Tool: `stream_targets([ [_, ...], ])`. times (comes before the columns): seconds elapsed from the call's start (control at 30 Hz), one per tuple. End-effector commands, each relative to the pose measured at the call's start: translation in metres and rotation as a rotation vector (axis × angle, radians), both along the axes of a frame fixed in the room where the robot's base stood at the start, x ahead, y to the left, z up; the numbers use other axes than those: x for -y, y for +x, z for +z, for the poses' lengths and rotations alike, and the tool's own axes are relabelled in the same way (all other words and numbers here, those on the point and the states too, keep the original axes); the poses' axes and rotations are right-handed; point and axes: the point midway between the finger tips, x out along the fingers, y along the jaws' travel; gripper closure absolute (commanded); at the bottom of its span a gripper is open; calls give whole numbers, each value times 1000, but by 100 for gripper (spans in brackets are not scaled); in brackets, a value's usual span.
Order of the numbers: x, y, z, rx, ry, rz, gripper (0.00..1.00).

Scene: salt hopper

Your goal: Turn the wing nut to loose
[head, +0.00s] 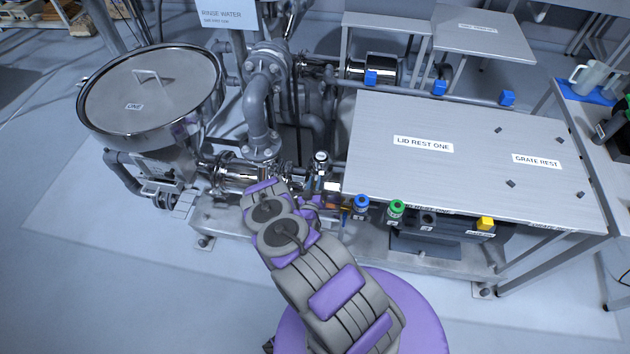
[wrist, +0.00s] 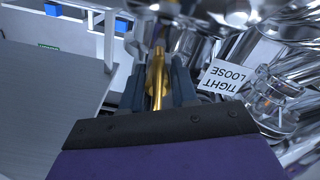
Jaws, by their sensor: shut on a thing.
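The wing nut (wrist: 156,76) is brass-coloured and shows in the wrist view, between the two dark fingers of my gripper (wrist: 158,88). The fingers are shut on it. A white label reading TIGHT and LOOSE (wrist: 224,78) sits just right of the fingers, upside down in the picture. In the head view my arm reaches to the pipework left of the steel table, and my gripper (head: 325,203) is mostly hidden there behind my own arm. The wing nut cannot be made out clearly in the head view.
A lidded steel hopper marked ONE (head: 150,95) stands at the left. Shiny pipes (head: 262,110) and a small gauge (head: 320,157) crowd the work spot. The LID REST ONE table (head: 460,150) is close on the right, with blue and green knobs (head: 396,208) below its front edge.

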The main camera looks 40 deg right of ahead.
Motion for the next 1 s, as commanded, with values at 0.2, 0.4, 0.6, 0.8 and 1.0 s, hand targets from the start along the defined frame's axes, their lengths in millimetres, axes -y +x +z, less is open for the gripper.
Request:
stream_targets([
  [0.2,0,-4,-4,-9,4,-3,100],
  [0.4,0,-2,0,1,0,-1,100],
  [0.6,0,1,3,11,-3,1,100],
  [0.8,0,3,6,17,-6,3,100],
  [1.0,0,4,8,21,-7,5,67],
])
